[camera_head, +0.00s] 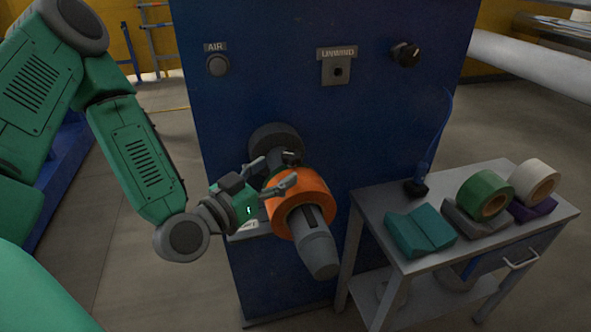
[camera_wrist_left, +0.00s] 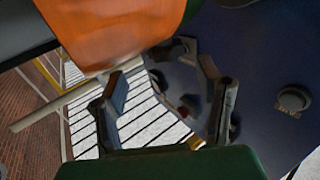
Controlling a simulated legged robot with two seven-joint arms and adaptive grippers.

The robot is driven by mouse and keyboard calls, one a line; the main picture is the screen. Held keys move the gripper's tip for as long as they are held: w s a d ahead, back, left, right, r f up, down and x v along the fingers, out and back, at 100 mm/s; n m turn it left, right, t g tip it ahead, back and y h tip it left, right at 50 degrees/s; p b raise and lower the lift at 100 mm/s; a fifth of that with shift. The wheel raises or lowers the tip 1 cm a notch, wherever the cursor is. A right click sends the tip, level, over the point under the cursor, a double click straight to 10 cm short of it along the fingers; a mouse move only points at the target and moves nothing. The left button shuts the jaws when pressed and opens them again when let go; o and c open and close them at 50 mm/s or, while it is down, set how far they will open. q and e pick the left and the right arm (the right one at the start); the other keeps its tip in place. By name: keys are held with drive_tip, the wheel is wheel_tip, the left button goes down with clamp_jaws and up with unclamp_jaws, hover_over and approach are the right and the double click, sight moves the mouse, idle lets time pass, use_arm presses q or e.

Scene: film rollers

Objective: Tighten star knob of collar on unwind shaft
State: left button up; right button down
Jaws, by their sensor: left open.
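The unwind shaft (camera_head: 318,250) sticks out of the blue cabinet toward me and carries an orange roll (camera_head: 300,203). A small black star knob (camera_head: 291,157) shows at the top, just behind the roll; the collar under it is mostly hidden. My left gripper (camera_head: 278,171) is open, left of the knob, with its fingers pointing toward it and one finger in front of the roll's upper edge. I cannot tell whether it touches either one. In the left wrist view, the fingers (camera_wrist_left: 170,103) are spread apart and the orange roll (camera_wrist_left: 110,35) fills the top. My right gripper is not seen.
The blue cabinet (camera_head: 230,105) bears an AIR button (camera_head: 217,65), an UNWIND panel (camera_head: 338,70) and a black knob (camera_head: 405,53). A grey table (camera_head: 400,265) at the right holds a teal block (camera_head: 420,230), a green roll (camera_head: 485,194) and a white roll (camera_head: 534,181).

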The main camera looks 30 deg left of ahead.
sight(283, 161)
use_arm(q)
drive_tip(key=shift+w+f+b, duration=0.15)
drive_tip(key=shift+w+b, duration=0.4)
drive_tip(key=shift+w, duration=0.1)
drive_tip(key=w, duration=0.2)
drive_tip(key=w+p, duration=0.1)
drive_tip(key=w, duration=0.1)
drive_tip(key=shift+a, duration=0.4)
drive_tip(key=shift+w, duration=0.7)
drive_tip(key=shift+d, duration=0.55)
drive_tip(key=shift+c, duration=0.8)
drive_tip(key=c, duration=1.1)
drive_tip(key=shift+o, duration=0.2)
drive_tip(key=shift+w+a, duration=0.1)
drive_tip(key=shift+a, duration=0.25)
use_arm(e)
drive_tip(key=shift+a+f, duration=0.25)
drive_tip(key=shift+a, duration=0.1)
